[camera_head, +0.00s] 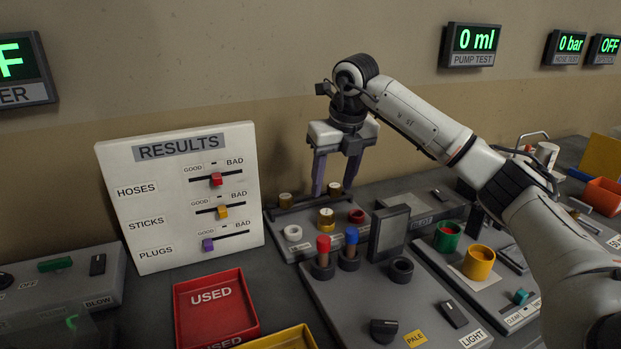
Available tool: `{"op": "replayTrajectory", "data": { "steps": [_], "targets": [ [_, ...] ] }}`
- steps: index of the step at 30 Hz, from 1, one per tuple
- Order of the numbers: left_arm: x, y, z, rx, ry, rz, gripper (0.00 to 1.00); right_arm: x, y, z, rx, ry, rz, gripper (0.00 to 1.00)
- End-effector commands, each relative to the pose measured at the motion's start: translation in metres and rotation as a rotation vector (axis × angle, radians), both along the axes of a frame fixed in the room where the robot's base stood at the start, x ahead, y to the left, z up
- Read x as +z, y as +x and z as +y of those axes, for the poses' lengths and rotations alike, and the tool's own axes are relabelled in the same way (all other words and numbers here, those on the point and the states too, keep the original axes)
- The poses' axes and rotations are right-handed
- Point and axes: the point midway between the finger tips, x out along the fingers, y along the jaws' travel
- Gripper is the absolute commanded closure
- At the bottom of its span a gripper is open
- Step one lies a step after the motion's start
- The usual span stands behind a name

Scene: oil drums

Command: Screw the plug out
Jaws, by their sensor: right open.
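My right gripper (333,190) points down with its two purple fingers apart. Its tips are at the grey rack (280,215) at the back. A small pale-topped brown piece (335,188) shows between the fingertips; I cannot tell whether they touch it. Another brown capped piece (285,200) is left of the gripper, and a gold one with a pale top (326,220) stands in front of it. Which of these is the plug I cannot tell. A white ring (293,232) and a red ring (356,216) are on the rack. My left gripper is not in view.
The white results board (180,240) stands left of the rack. The red used tray (215,315) lies in front of it. Red-topped (323,244) and blue-topped (351,236) sticks stand upright close in front of the rack. Green (447,237) and yellow (478,262) cups are at right.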

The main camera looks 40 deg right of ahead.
Motion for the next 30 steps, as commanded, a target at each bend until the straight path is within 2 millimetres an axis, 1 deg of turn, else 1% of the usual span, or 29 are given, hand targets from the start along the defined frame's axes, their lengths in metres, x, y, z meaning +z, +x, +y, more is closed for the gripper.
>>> {"op": "replayTrajectory", "data": {
  "steps": [3, 9, 12, 16, 21, 29, 30],
  "targets": [
    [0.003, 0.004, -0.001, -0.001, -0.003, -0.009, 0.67, -0.016, 0.001, -0.005, -0.007, -0.002, 0.005, 0.50],
    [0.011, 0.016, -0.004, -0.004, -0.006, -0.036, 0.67, -0.051, 0.012, -0.004, 0.000, 0.000, 0.004, 0.50],
    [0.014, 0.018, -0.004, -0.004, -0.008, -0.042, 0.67, -0.067, 0.017, -0.004, 0.001, -0.001, 0.005, 0.50],
    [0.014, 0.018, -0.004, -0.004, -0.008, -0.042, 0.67, -0.082, 0.022, -0.005, 0.003, 0.000, 0.002, 0.50],
    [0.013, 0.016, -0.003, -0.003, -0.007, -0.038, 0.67, -0.093, 0.025, -0.006, 0.002, 0.000, 0.001, 0.50],
    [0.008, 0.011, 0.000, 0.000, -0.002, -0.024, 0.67, -0.094, 0.026, -0.007, 0.003, -0.001, -0.001, 0.50],
    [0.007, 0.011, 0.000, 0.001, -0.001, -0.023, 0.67, -0.094, 0.026, -0.007, 0.003, -0.001, 0.000, 0.52]
  ]
}}
